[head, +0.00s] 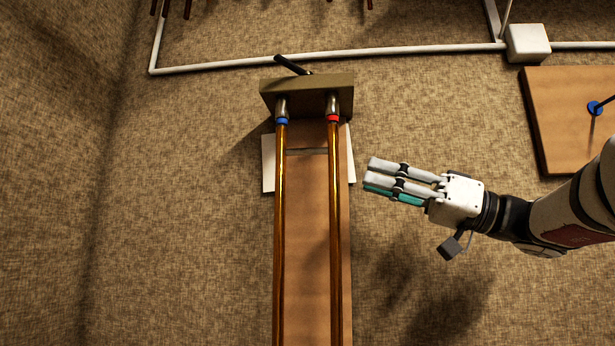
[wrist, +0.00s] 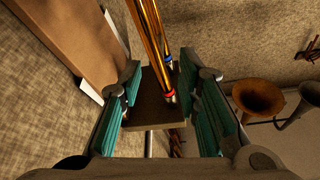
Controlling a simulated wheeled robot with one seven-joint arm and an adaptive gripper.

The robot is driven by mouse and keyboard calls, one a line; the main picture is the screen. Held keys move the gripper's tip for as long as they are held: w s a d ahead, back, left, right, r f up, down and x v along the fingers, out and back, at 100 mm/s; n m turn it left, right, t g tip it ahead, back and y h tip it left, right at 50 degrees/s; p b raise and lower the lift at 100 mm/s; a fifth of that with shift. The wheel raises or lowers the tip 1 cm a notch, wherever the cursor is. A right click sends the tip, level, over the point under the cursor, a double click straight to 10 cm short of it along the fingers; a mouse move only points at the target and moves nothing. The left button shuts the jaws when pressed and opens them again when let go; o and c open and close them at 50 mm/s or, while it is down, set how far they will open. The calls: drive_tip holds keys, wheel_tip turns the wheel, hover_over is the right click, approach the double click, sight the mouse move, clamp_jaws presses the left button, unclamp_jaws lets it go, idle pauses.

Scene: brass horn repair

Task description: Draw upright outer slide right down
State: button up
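The slide shows as two upright brass tubes, the left tube (head: 280,220) and the right tube (head: 335,220), in front of a wooden board (head: 307,250). At their tops are a blue ring (head: 282,121) and a red ring (head: 332,118) under a dark block (head: 308,95). My gripper (head: 378,178) is to the right of the right tube, apart from it, with its fingers pointing left. In the wrist view, the fingers (wrist: 170,110) are spread wide with nothing held; the tubes (wrist: 150,30) and block (wrist: 155,112) show beyond and between them. The lower ends of the tubes are out of view.
A white pipe (head: 220,65) runs along the wall above, with a white box (head: 528,43). A wooden panel (head: 575,120) with a blue-ringed part is at the right. Brass horn bells (wrist: 258,97) show at the right of the wrist view. The wall between gripper and tubes is clear.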

sight(310, 152)
drive_tip(key=shift+n, duration=0.4)
drive_tip(key=p+x, duration=0.1)
drive_tip(key=x, duration=0.3)
drive_tip(key=r+p+x, duration=0.1)
drive_tip(key=x, duration=0.4)
drive_tip(key=p+x, duration=0.2)
drive_tip(key=x, duration=0.2)
drive_tip(key=shift+w+d+r, duration=0.2)
drive_tip(key=shift+w+r, duration=0.05)
drive_tip(key=shift+r, duration=0.05)
clamp_jaws()
